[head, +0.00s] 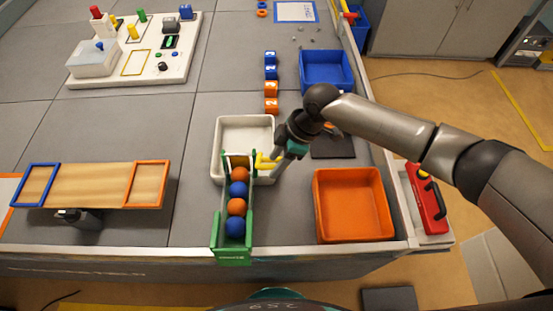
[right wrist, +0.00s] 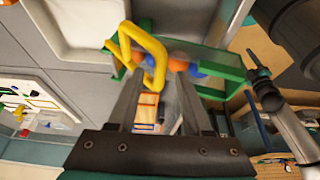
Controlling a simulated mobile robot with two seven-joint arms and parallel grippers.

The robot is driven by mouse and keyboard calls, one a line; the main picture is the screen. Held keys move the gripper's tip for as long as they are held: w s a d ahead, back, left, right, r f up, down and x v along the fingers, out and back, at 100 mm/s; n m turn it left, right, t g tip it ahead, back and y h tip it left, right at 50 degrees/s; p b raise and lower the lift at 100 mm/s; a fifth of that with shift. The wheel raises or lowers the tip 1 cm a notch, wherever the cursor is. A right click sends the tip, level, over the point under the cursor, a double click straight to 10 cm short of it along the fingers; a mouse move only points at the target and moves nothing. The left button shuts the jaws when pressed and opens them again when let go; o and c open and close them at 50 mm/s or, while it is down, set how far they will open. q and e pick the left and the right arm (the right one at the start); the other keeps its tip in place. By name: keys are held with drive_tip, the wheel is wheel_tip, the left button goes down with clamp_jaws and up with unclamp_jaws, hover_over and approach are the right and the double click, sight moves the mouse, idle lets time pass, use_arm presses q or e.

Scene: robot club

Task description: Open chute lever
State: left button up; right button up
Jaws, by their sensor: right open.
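The green chute (head: 232,252) stands at the table's front edge, its far end over the white tray. It holds a row of orange and blue balls (head: 237,190). The yellow lever (head: 265,161) sticks out to the right at the chute's far end. My right gripper (head: 277,164) is beside the lever, coming from the right. In the right wrist view the yellow lever (right wrist: 157,48) is a bent loop just past and partly between the open fingers (right wrist: 160,88). I cannot tell whether a finger touches it. The green chute (right wrist: 225,68) shows behind it. My left gripper is not in view.
The white tray (head: 228,128) lies behind the chute. An orange bin (head: 352,236) stands to the right, a blue bin (head: 327,88) farther back. Numbered blue and orange blocks (head: 271,88) stand behind the tray. A wooden board (head: 92,184) with blue and orange ends is at left.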

drive_tip(key=shift+c, duration=0.3)
clamp_jaws()
idle(1.0)
